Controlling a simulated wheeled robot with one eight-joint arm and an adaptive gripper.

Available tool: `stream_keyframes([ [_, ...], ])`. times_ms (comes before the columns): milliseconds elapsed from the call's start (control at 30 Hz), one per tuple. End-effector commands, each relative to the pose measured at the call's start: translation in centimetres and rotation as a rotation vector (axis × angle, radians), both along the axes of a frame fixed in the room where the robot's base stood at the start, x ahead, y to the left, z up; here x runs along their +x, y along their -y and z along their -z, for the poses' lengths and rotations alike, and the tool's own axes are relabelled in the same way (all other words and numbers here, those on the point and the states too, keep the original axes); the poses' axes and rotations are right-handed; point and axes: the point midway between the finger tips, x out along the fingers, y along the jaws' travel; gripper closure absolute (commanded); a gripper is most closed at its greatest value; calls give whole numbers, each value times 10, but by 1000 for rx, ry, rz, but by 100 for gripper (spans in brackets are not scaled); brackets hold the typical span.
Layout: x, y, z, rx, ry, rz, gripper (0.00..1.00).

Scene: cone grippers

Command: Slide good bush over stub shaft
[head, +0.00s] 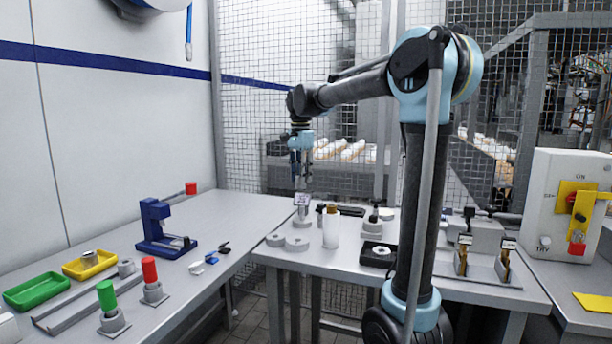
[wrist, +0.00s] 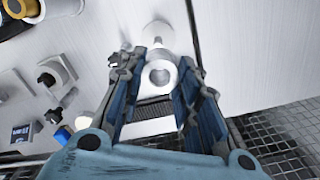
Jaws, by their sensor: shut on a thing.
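My gripper (head: 301,176) points down over the far left part of the middle table in the head view. In the wrist view its blue fingers (wrist: 162,62) are shut on a pale grey ring-like part, which looks like the bush (wrist: 160,67); its round bore faces the camera. A pale round piece (wrist: 158,34) shows just beyond it, perhaps the stub shaft or its base; I cannot tell whether they touch. In the head view a small grey stand (head: 302,217) is below my gripper, with a pale marked piece (head: 302,200) at its top. The fingertips are too small there to separate from it.
Grey rings (head: 297,243), a white cup (head: 331,231) and a black square fixture (head: 378,254) are close by on the middle table. The left table holds a blue press (head: 160,232), a green tray (head: 36,291) and a yellow tray (head: 78,269). Wire mesh stands behind.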

Motion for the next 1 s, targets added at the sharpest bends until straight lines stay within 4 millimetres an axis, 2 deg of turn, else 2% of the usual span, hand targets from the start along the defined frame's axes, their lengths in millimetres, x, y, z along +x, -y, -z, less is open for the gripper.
stream_keyframes([
  [533, 5, 15, 4, 0, 0, 21, 95],
  [1000, 5, 15, 38, 0, 0, 21, 95],
])
